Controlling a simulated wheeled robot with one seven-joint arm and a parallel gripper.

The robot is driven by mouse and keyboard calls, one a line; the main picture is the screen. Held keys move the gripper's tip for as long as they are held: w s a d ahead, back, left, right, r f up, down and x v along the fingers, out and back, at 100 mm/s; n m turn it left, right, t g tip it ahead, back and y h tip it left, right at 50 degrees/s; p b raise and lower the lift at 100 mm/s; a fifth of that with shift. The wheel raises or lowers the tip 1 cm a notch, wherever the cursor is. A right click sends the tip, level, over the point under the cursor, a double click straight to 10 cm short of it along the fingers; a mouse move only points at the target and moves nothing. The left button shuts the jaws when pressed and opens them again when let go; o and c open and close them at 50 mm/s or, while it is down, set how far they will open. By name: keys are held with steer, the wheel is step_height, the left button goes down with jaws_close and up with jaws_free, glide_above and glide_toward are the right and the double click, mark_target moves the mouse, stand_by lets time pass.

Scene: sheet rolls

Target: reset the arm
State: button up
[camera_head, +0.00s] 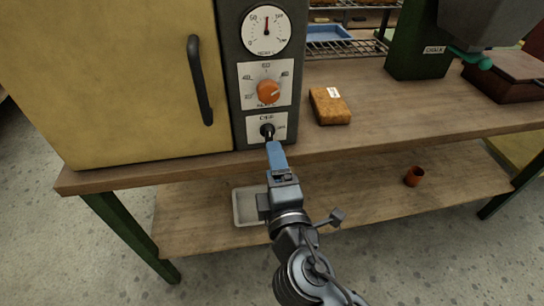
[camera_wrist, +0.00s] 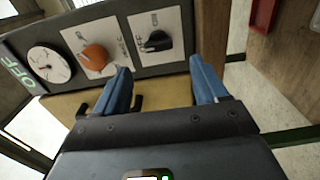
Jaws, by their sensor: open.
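My gripper (camera_head: 275,146) reaches up from the lower middle to the oven's control panel (camera_head: 233,45) in the head view. Its blue fingers point at the black switch knob (camera_head: 267,131) at the panel's bottom. In the wrist view my gripper (camera_wrist: 160,65) is open, with a clear gap between the two blue fingers and nothing held. The black knob (camera_wrist: 157,41) lies just beyond the fingertips, roughly between them. I cannot tell whether a finger touches it. The orange dial (camera_head: 268,92) and the round gauge (camera_head: 266,30) are above the knob.
The yellow oven door (camera_head: 115,80) with a dark handle (camera_head: 200,80) is left. A brown block (camera_head: 329,106) lies on the wooden counter (camera_head: 390,115), with a green machine (camera_head: 415,45) behind right.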

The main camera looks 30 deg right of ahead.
steer(key=shift+s, duration=0.1)
stand_by(0.4)
steer(key=s+f+m+g+y+p, duration=0.1)
steer(key=s+f+m+y, duration=0.2)
steer(key=s, duration=0.7)
steer(key=s+f+m+g+y, duration=0.2)
steer(key=s+f, duration=0.1)
steer(key=s, duration=0.6)
steer(key=s+d+r+m, duration=0.1)
steer(key=s+r+m, duration=0.3)
steer(key=s, duration=0.3)
steer(key=s+d+r+m+p, duration=0.1)
steer(key=s+r+m, duration=0.4)
steer(key=s, duration=0.2)
steer(key=shift+s+d+r+t+y, duration=0.2)
steer(key=shift+d+r+t+y, duration=0.05)
steer(key=shift+d+t+y, duration=0.1)
